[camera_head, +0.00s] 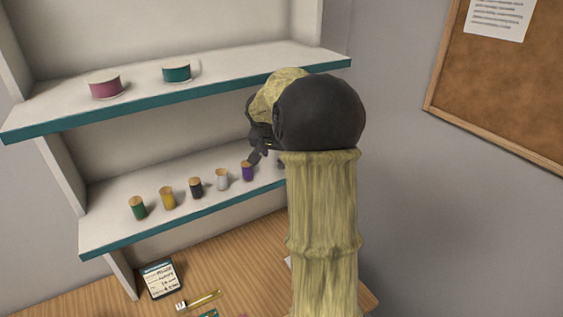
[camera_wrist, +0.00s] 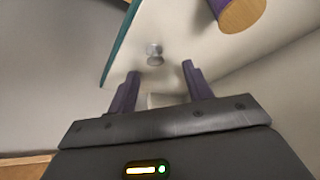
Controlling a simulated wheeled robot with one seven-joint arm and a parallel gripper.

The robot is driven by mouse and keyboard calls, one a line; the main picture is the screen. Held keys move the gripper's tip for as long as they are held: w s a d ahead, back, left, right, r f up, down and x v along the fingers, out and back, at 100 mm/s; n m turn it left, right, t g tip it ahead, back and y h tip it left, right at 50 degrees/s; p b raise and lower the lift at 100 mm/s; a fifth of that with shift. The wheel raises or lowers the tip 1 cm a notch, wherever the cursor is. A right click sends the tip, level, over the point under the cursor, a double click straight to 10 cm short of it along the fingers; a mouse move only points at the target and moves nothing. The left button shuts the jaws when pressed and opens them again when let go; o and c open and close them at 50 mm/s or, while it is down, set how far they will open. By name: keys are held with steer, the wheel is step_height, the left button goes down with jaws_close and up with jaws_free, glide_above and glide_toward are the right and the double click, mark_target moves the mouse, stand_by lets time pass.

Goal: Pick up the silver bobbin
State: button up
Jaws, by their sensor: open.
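The silver bobbin (camera_wrist: 154,53) is small and metallic in the wrist view. It stands on the white shelf, just beyond and between my fingertips, untouched. My gripper (camera_wrist: 160,70) is open, its two dark fingers apart and pointing towards the bobbin. In the head view my gripper (camera_head: 258,152) is over the right end of the lower shelf, by the purple spool. I cannot make out the bobbin clearly there; my arm covers that end.
The purple spool (camera_head: 247,171) stands close by; its wooden end shows in the wrist view (camera_wrist: 240,14). Several more spools line the lower shelf (camera_head: 110,232). A pale cylinder (camera_wrist: 165,100) lies between my finger bases. The upper shelf (camera_head: 235,75) is above.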

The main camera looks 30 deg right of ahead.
steer(key=shift+d+f+p, duration=0.3)
steer(key=shift+p, duration=0.2)
steer(key=x, duration=0.1)
steer(key=p+x, duration=0.1)
steer(key=x, duration=0.1)
steer(key=shift+d+f+p, duration=0.2)
steer(key=shift+d+p, duration=0.1)
steer(key=shift+d, duration=0.05)
steer(key=shift+w+d+f, duration=0.1)
steer(key=shift+w+f, duration=0.05)
steer(key=shift+f, duration=0.2)
steer(key=c, duration=1.1)
